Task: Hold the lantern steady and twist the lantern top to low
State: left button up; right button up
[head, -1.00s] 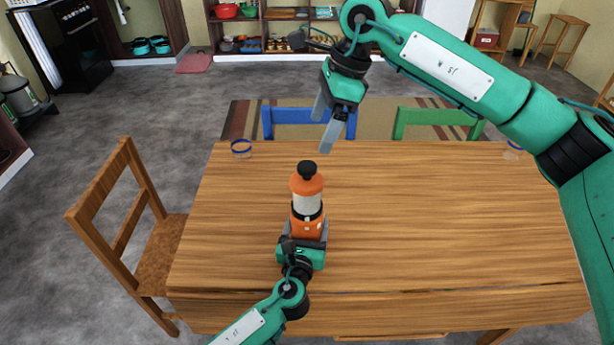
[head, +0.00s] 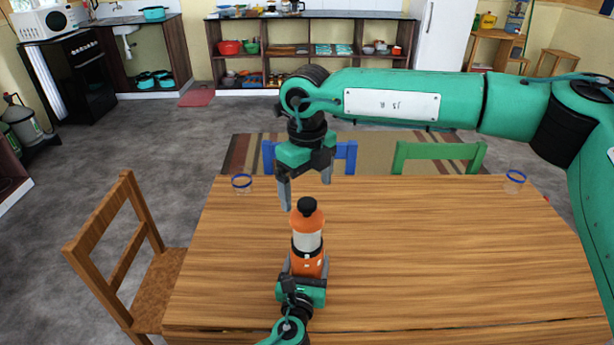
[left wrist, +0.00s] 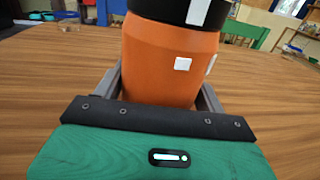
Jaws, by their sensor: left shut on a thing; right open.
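An orange lantern (head: 306,240) with a pale middle band stands upright on the wooden table. Its black top knob (head: 307,206) points up. My left gripper (head: 307,272) is shut on the lantern's lower orange body, with one finger on each side. In the left wrist view the lantern body (left wrist: 170,62) fills the middle, between the fingers, with a white square mark on it and a black band above. My right gripper (head: 306,194) is open and empty.
The wooden table (head: 430,250) is mostly clear to the right. A blue-rimmed glass (head: 242,182) stands at the far left corner and another (head: 515,180) at the far right. A wooden chair (head: 125,250) stands at the left; blue (head: 345,155) and green (head: 438,152) chairs stand behind.

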aim_at(307, 214)
notch_tip(307, 214, down, 10)
jog(key=shift+f, duration=0.1)
dwell(0.4)
jog(key=c, duration=1.1)
jog(key=shift+n, duration=2.9)
